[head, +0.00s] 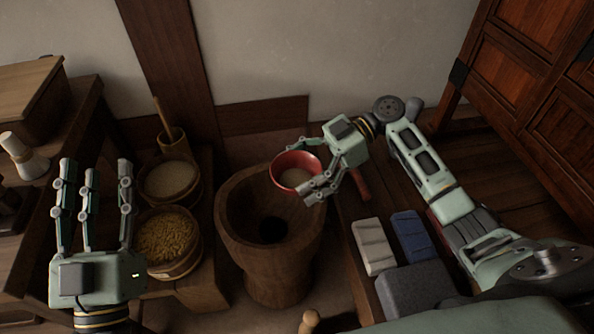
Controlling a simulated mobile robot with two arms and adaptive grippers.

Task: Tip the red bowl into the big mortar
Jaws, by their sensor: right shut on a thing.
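The red bowl (284,162) is held at its right side by my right gripper (305,172). Pale contents show inside it, and the bowl looks close to level. It hangs over the back right part of the rim of the big mortar (238,247). The big mortar is a tall wooden vessel with a dark hollow; its inside looks empty where I can see it. My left gripper (93,195) is open and empty at the left, its fingers spread and pointing away from me. It is well apart from the bowl and the mortar.
Left of the mortar stand a tub of pale grain (168,180), a tub of yellow grain (166,240) and a small wooden cup with a stick (172,138). On the right lie a white block (374,246), a blue block (411,237) and a grey block (414,288). A wooden cabinet (535,90) stands at the back right.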

